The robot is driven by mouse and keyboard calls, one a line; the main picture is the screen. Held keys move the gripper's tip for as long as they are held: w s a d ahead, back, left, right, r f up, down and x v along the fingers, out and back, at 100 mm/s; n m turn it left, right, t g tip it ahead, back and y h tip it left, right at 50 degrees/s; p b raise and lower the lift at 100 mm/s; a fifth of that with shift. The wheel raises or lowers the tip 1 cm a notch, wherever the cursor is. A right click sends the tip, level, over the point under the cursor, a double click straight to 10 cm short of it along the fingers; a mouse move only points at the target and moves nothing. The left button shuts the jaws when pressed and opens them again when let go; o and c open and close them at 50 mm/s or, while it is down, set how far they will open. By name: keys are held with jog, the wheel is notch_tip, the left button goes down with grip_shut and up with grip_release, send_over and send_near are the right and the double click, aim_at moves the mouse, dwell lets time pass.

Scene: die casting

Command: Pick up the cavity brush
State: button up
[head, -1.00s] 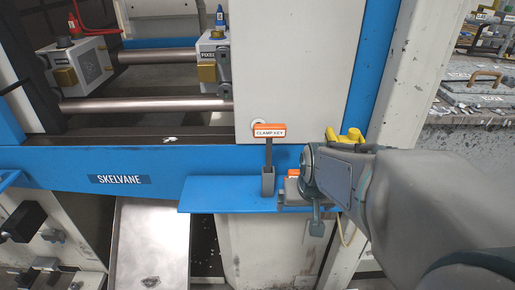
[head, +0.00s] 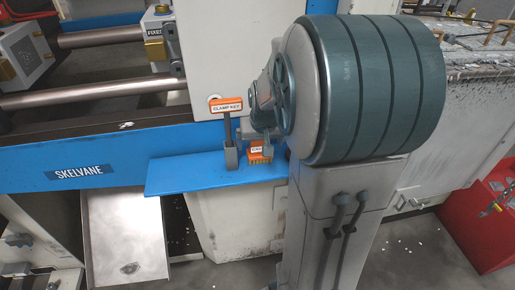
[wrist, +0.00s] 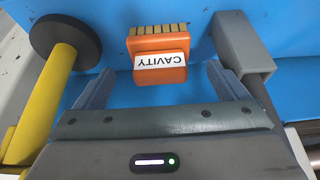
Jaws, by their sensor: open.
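The cavity brush is an orange block with a white "CAVITY" label and tan bristles. In the wrist view the cavity brush (wrist: 158,68) lies ahead of my gripper (wrist: 160,85), centred between its two fingers, which are open and apart from it on both sides. In the head view the cavity brush (head: 260,153) sits on the blue shelf (head: 185,175), partly covered by my arm.
The orange-topped clamp key (head: 227,106) stands in a grey holder (head: 231,158) left of the brush; the holder's side is close to one finger in the wrist view (wrist: 243,45). A yellow handle with a black disc (wrist: 60,85) stands on the other side. A red bin (head: 480,225) is at right.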

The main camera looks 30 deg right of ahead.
aim_at(259, 149)
jog(key=shift+x, duration=2.5)
jog(key=c, duration=1.1)
